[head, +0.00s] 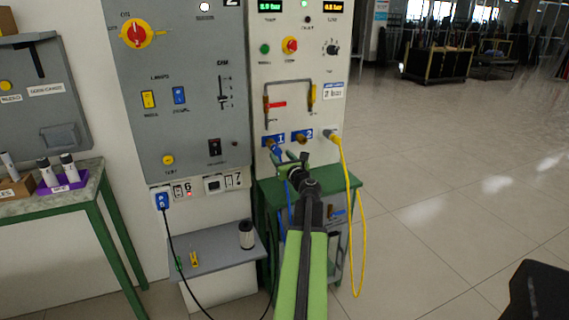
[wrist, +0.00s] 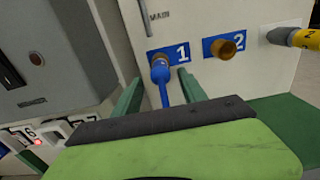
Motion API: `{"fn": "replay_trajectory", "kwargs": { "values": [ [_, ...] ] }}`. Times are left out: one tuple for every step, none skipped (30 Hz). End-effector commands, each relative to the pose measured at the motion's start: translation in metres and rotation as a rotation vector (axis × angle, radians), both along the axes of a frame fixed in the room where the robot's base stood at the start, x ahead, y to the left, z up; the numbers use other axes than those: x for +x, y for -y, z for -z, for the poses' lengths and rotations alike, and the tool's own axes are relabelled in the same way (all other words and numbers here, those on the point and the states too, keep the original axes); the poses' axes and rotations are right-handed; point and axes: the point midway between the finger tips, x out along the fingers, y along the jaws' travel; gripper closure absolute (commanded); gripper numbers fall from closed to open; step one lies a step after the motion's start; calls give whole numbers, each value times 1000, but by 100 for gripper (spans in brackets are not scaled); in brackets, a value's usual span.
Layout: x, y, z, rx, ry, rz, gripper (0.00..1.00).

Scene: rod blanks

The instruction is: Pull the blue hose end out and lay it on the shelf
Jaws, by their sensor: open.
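The blue hose end (wrist: 160,72) sits in port 1 of the white panel, its blue hose hanging down; it also shows in the head view (head: 275,149), partly hidden by my gripper. My gripper (wrist: 162,78) is open, with one green finger on each side of the blue hose end. I see a gap on both sides, but cannot tell how deep the fingers reach. A grey shelf (head: 212,243) stands low to the left in the head view, with a dark-and-white cylinder (head: 246,235) and a yellow-handled tool (head: 194,258) on it.
Port 2 (wrist: 229,44) holds a brass fitting and no hose. A yellow hose end (wrist: 302,39) is plugged in right of it. A green bench (head: 345,185) stands below the panel. A black cable (head: 180,255) hangs in front of the shelf.

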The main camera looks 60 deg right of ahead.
Motion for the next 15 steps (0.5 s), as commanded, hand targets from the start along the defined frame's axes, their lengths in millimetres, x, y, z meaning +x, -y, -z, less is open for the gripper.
{"fn": "replay_trajectory", "kwargs": {
  "values": [
    [7,6,0,0,0,-1,51],
    [10,9,0,0,0,0,51],
    [14,12,0,0,0,0,51],
    [18,15,0,0,0,0,51],
    [21,17,0,0,0,0,51],
    [25,19,0,0,0,0,51],
    [28,21,0,0,0,-1,51],
    [30,23,0,0,0,-1,51],
    [33,25,0,0,0,-1,51],
    [35,26,0,0,0,-1,51],
    [36,27,0,0,0,-1,51],
    [38,28,0,0,0,-1,51],
    [39,29,0,0,0,0,51],
    [40,30,0,0,0,0,51],
    [40,30,0,0,0,0,51]
  ]
}}
